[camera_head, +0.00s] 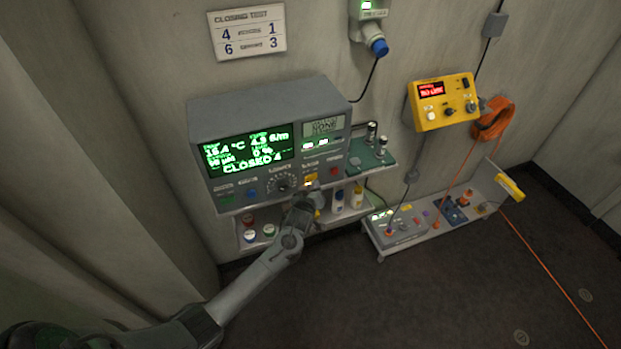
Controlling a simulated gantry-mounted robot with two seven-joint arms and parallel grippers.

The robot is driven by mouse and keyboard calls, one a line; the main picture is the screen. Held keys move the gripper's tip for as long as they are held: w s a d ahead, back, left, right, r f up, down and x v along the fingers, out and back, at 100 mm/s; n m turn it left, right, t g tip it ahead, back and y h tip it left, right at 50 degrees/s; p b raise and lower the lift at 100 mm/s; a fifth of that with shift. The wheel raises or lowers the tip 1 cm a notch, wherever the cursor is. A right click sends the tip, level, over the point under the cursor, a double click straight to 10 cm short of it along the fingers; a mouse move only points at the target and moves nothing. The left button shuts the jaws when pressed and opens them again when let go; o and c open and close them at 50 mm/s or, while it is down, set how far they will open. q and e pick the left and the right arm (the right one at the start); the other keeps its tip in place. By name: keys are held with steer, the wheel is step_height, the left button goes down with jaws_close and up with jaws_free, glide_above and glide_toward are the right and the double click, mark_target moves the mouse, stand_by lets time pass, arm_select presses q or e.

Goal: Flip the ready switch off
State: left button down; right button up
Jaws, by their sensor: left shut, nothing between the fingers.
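A grey console (263,90) on the wall has a screen (248,155) lit with green text, including "CLOSED 4". Along its lower front are a dial (283,184), several coloured buttons and a small yellow part (311,177). The labels are too small to read, so I cannot tell which control is the ready switch or how it is set. My left arm reaches up from the bottom left. My left gripper (312,194) is shut and empty at the console's lower front edge, just below the yellow part. I cannot tell whether it touches. My right gripper is not in view.
A shelf under the console holds small jars (269,230) and bottles (357,197). A green shelf (372,157) is at its right. A yellow box (430,119) and orange cable hang on the right wall. A low bench (437,228) stands below. The floor in front is clear.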

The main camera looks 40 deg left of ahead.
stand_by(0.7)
arm_select(q)
steer(key=shift+a, duration=0.15)
steer(key=shift+w+a, duration=0.15)
steer(key=shift+a, duration=0.1)
stand_by(0.3)
